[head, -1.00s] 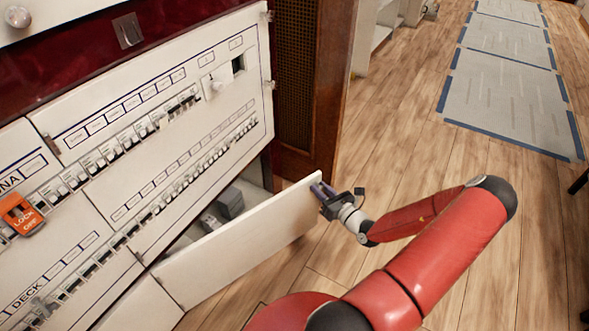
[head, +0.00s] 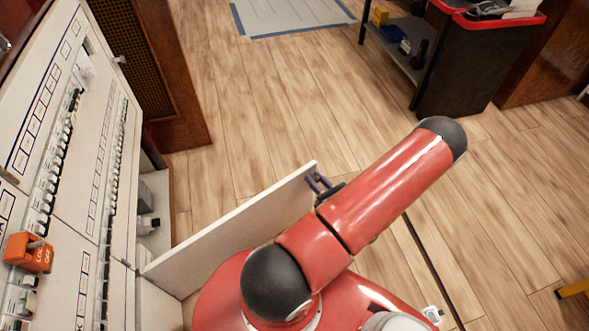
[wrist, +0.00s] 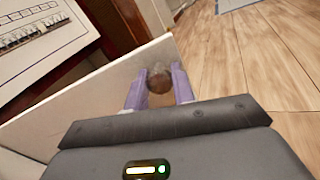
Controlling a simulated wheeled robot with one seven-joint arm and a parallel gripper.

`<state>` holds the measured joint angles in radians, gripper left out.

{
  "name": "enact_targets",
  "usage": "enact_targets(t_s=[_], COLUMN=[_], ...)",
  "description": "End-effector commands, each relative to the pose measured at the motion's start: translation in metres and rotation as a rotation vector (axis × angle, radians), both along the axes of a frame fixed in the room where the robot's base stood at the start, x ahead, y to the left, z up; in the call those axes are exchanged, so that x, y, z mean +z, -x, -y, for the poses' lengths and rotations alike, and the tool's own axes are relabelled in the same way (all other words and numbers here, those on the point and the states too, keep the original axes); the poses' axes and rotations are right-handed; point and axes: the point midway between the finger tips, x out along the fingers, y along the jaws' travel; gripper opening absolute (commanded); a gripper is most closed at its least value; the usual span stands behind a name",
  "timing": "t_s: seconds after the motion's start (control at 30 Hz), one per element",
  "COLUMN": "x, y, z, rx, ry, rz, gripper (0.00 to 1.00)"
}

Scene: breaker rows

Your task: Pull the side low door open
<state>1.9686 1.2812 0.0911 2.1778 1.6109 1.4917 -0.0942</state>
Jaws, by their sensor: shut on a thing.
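The side low door (head: 232,232) is a white panel. It stands swung out from the white breaker cabinet, far from its closed place, with its hinge side by the cabinet. It also shows in the wrist view (wrist: 75,105). My gripper (head: 318,183) is at the door's free end, partly hidden by my red arm. In the wrist view its two purple fingers (wrist: 158,90) are shut on a round brown knob (wrist: 159,80) on the door's face. Behind the door the low compartment (head: 155,205) is open, with a grey and white device inside.
The breaker panel (head: 60,130) with switch rows and an orange lockout tag (head: 28,253) is at left. A wooden post (head: 165,75) stands beyond the compartment. A black cart (head: 465,70) is at the far right. Wooden floor between is clear.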

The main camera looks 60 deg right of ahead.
Motion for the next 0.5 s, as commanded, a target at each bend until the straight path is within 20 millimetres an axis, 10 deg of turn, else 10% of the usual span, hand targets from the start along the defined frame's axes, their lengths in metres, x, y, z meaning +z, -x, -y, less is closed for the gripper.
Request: enact_targets(t_s=[0.5], x=[0.001], y=[0.056], z=[-0.027], rx=[-0.120], ry=[-0.001], rz=[0.004], gripper=[0.00])
